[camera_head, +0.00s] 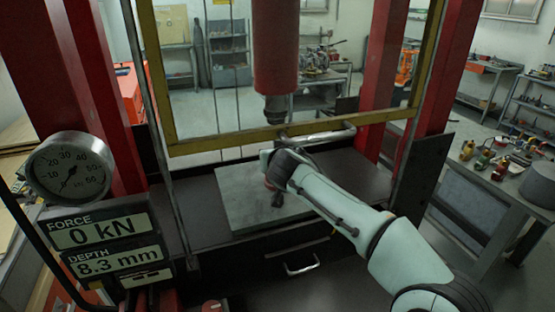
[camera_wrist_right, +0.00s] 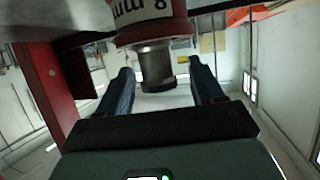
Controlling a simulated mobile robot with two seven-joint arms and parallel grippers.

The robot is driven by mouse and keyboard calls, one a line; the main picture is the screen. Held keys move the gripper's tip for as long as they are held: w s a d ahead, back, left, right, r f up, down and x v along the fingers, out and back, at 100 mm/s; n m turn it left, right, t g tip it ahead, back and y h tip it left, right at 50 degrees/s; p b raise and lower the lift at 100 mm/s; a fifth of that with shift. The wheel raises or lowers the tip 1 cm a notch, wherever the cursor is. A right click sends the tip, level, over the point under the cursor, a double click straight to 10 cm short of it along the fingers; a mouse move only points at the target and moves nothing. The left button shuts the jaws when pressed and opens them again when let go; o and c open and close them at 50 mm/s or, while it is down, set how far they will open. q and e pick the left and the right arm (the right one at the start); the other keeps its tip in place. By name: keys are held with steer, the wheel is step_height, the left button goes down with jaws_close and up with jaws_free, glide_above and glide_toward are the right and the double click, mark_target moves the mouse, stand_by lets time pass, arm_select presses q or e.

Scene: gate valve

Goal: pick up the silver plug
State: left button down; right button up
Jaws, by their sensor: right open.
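The silver plug (camera_wrist_right: 156,66) is a short metal cylinder with a wider dark end. It sticks out of a red round body with lettering (camera_wrist_right: 150,32), in the upside-down right wrist view. My right gripper (camera_wrist_right: 160,72) is open, with one finger on each side of the plug and visible gaps to both. In the head view my right gripper (camera_head: 276,197) is over the grey plate (camera_head: 240,200) on the press bed. It hides the plug there, and only a little red shows beside it. My left gripper is not in view.
The press ram (camera_head: 275,50) hangs above the plate, near my right wrist. Red columns and a yellow frame (camera_head: 285,140) surround the bed. A gauge (camera_head: 70,168) and a display (camera_head: 103,245) reading 0 kN and 8.3 mm stand at left. A workbench (camera_head: 500,190) stands at right.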

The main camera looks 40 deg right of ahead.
steer(key=shift+s, duration=0.15)
steer(key=shift+c, duration=0.4)
jaws_close()
steer(key=shift+r, duration=0.1)
